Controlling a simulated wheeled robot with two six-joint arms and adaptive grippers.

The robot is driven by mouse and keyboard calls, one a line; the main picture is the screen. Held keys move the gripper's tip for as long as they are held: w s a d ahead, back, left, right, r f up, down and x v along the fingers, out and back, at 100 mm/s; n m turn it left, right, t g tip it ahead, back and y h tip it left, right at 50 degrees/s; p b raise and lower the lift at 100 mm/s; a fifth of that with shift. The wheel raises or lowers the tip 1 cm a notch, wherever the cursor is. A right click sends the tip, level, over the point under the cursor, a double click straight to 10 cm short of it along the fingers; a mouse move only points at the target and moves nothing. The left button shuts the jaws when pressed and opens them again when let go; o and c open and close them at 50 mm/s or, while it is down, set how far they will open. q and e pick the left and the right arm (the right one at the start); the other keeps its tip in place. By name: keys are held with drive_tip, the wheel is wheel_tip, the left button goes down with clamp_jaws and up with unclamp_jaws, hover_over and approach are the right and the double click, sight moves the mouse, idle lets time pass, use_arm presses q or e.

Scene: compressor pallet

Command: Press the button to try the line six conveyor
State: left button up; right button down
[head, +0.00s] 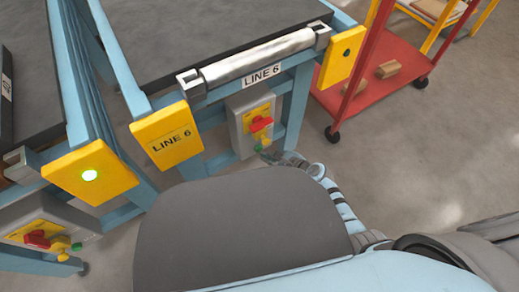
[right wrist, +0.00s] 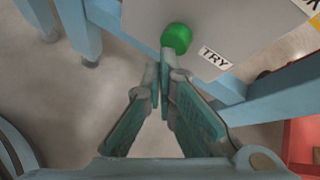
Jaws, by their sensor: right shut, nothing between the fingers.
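The line six conveyor (head: 220,40) has a "LINE 6" label (head: 263,76) under its end roller. Below it hangs a grey control box (head: 243,143) with a red switch (head: 261,124) on a yellow plate. A green button (head: 265,142) sits low on that box. In the right wrist view the green button (right wrist: 176,38) stands out beside a "TRY" label (right wrist: 215,58). My right gripper (right wrist: 163,68) is shut and empty, its fingertips just short of the button; contact cannot be told. In the head view the right gripper (head: 275,155) is at the box's lower edge. My left gripper is not in view.
A red cart (head: 385,60) with small boxes stands at right. Blue conveyor legs flank the box.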

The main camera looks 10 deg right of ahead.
drive_tip(key=shift+w+a, duration=0.2)
drive_tip(key=shift+w, duration=0.3)
idle(0.5)
drive_tip(key=shift+s, duration=0.1)
drive_tip(key=shift+s+d+p, duration=0.3)
drive_tip(key=shift+s+d, duration=0.05)
drive_tip(key=shift+s, duration=0.45)
drive_tip(key=s, duration=0.1)
drive_tip(key=s+d+p, duration=0.1)
drive_tip(key=s, duration=0.2)
drive_tip(key=shift+s+d, duration=0.35)
drive_tip(key=shift+d, duration=0.05)
idle(0.5)
